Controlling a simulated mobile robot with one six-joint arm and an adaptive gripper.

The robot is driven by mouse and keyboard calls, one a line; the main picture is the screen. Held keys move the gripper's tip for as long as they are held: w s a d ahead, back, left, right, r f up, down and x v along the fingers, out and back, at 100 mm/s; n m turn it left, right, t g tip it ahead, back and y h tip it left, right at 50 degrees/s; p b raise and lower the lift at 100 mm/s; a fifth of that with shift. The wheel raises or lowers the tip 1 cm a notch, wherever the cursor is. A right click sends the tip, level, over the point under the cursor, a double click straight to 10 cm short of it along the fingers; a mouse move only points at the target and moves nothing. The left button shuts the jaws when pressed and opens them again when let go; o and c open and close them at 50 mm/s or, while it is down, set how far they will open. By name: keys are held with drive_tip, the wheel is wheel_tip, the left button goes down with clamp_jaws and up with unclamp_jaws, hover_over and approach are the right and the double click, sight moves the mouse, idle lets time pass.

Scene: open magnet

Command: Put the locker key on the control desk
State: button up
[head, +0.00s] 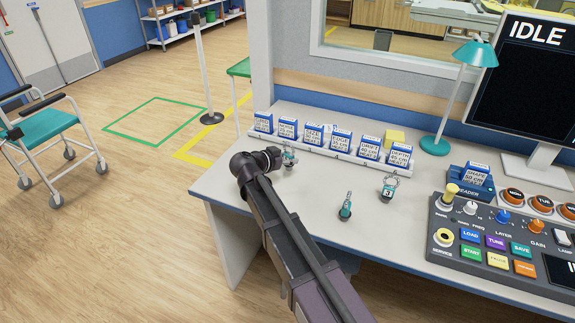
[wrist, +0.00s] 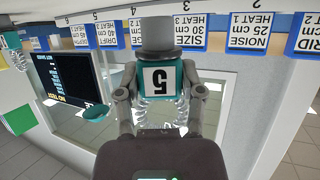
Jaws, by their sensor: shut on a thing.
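A teal locker key (wrist: 160,66) with a white number 5 label, a grey block-like end and a clear coil is between the fingers of my gripper (wrist: 160,98) in the wrist view. My gripper is shut on it. In the head view this key (head: 289,158) shows at the end of my arm, over the left part of the control desk (head: 225,195). I cannot tell whether it touches the desk top. Two similar teal tags lie on the desk, one in the middle (head: 345,207) and one further right (head: 388,188).
A rack (head: 345,155) of several blue-and-white cards runs along the back, close to my gripper. A teal lamp (head: 435,145), card reader (head: 470,183), monitor (head: 520,85) and button console (head: 495,240) fill the right. The desk's front middle has free room.

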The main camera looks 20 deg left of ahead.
drive_tip(key=shift+f+b, duration=0.3)
drive_tip(key=shift+f, duration=0.25)
drive_tip(key=shift+f+b, duration=0.55)
drive_tip(key=shift+b, duration=0.05)
drive_tip(key=o, duration=1)
drive_tip(key=shift+s+d, duration=0.1)
drive_tip(key=shift+r+p, duration=0.75)
drive_tip(key=shift+p, duration=0.1)
drive_tip(key=p+v, duration=0.4)
drive_tip(key=v, duration=0.7)
drive_tip(key=shift+s+a, duration=0.3)
